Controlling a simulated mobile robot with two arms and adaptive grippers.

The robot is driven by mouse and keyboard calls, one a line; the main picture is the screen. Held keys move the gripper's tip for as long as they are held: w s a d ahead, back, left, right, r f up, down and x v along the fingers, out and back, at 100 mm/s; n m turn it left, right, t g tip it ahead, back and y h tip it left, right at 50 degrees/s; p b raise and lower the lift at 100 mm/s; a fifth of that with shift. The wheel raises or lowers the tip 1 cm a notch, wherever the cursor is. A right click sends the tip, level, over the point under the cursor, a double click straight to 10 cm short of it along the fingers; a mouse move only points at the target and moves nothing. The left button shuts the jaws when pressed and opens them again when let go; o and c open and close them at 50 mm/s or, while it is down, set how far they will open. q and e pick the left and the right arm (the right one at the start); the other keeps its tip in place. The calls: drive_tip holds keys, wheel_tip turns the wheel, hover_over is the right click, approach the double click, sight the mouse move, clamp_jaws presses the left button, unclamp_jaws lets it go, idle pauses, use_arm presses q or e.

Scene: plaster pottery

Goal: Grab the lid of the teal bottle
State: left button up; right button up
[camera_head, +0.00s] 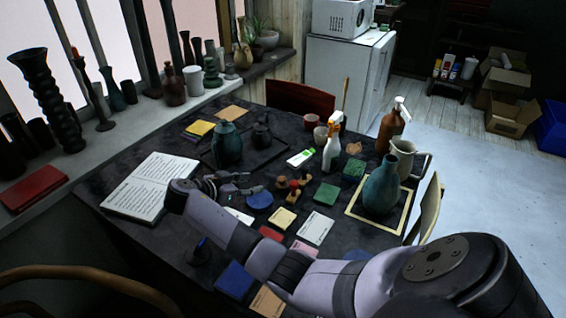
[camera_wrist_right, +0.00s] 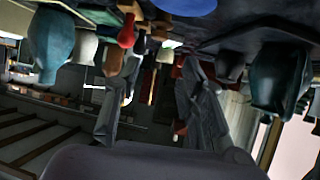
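A rounded teal bottle (camera_head: 227,148) stands upright on a dark tray at the far left of the table; its small top is too dark to tell a lid clearly. A second, larger teal vessel (camera_head: 382,187) stands at the right of the table. My right gripper (camera_head: 244,184) is low over the table, in front of the far teal bottle and apart from it. In the right wrist view, which is upside down, its two fingers (camera_wrist_right: 152,85) are spread with nothing held between them. Teal vessels show at the left (camera_wrist_right: 50,45) and right (camera_wrist_right: 278,80) there. My left gripper is not in view.
A dark teapot (camera_head: 262,136) stands beside the far teal bottle. An open book (camera_head: 150,187) lies at the left. Stamps (camera_head: 294,188), a white spray bottle (camera_head: 332,150) and a brown spray bottle (camera_head: 390,130) stand to the right. Several coloured tiles lie near my arm.

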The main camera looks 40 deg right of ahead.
drive_tip(key=b, duration=0.3)
approach(282, 179)
drive_tip(key=shift+w+d+f, duration=0.1)
drive_tip(key=shift+d+f, duration=0.45)
drive_tip(key=shift+f, duration=0.25)
drive_tip(key=shift+d+f, duration=0.2)
drive_tip(key=shift+d, duration=0.45)
drive_tip(key=b+x, duration=0.2)
drive_tip(key=x, duration=0.3)
drive_tip(key=shift+w+d+r, duration=0.1)
drive_tip(key=shift+d+r, duration=0.05)
drive_tip(key=shift+r, duration=0.1)
drive_tip(key=shift+c, duration=0.4)
drive_tip(key=c, duration=0.5)
